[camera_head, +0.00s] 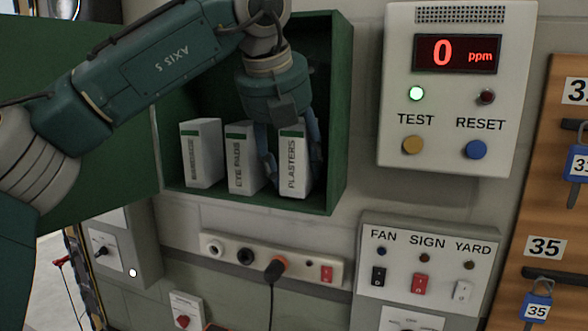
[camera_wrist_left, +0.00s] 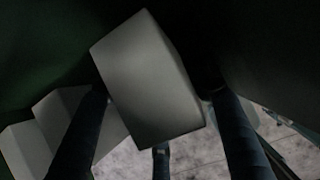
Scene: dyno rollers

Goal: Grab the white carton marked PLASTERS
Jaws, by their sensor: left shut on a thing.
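The white carton marked PLASTERS (camera_head: 293,165) stands at the right end of a row of three cartons inside the green wall cabinet. It has a green band near its top. My left gripper (camera_head: 293,160) reaches down into the cabinet with its blue fingers on either side of this carton and is shut on it. In the left wrist view the carton (camera_wrist_left: 150,80) sits between the dark fingers, seen tilted. The right gripper is not in view.
The green cabinet (camera_head: 335,120) has a right wall close beside my gripper. A gas panel (camera_head: 455,90) hangs to its right; a socket strip (camera_head: 330,270) runs below.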

